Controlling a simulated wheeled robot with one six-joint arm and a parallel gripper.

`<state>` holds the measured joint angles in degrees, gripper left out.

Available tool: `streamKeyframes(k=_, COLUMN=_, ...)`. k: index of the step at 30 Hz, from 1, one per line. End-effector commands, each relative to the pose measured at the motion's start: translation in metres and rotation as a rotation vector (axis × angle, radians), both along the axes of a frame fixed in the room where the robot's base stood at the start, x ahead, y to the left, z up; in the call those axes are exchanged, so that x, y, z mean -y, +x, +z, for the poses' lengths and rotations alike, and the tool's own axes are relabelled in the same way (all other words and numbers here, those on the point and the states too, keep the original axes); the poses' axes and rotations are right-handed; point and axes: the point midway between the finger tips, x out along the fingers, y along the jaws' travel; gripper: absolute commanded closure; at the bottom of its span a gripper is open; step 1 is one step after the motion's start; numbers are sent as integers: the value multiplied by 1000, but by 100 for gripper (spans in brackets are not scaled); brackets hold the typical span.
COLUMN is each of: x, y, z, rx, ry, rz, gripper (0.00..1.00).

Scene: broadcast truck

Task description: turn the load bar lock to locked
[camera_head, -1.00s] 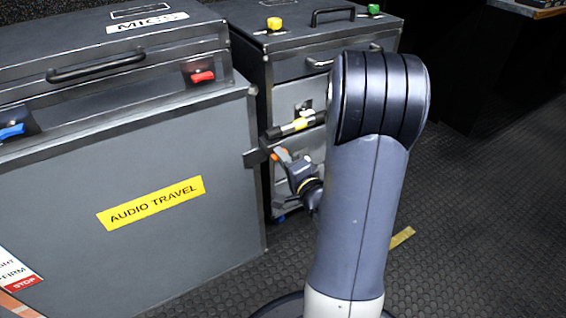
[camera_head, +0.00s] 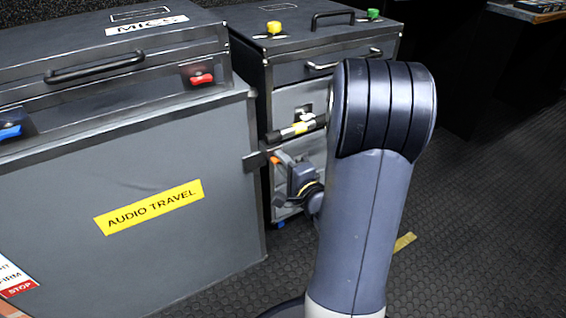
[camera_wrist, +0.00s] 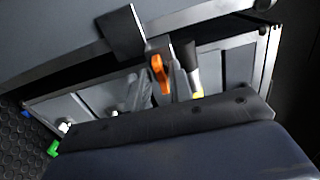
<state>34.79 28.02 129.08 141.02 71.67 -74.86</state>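The load bar (camera_head: 297,130), dark with a yellow band, runs across the front of the rear case. It also shows in the wrist view (camera_wrist: 193,70). A small orange lever (camera_head: 275,160), which looks like the load bar lock, sits just below the bar's left end. In the wrist view the orange lever (camera_wrist: 160,74) stands beside the bar, just beyond my gripper's dark edge. My gripper (camera_head: 291,170) is right at the lever, partly hidden behind my arm. I cannot tell whether the fingers touch the lever or how far apart they are.
A large grey case with an AUDIO TRAVEL label (camera_head: 150,207) fills the left. A dark bracket (camera_head: 254,161) sticks out at its right edge. The rear case has a yellow knob (camera_head: 274,28) and a green knob (camera_head: 373,14) on top. Ribbed floor (camera_head: 470,220) is open at right.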

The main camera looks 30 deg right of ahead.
Motion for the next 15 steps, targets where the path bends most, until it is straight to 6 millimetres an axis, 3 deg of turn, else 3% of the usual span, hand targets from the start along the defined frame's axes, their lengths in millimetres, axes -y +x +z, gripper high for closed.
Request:
streamKeyframes(k=10, x=0, y=-1, z=1, rx=2, ry=-1, rz=0, gripper=71)
streamKeyframes(k=15, x=2, y=-15, z=1, rx=0, ry=-1, rz=-3, gripper=71)
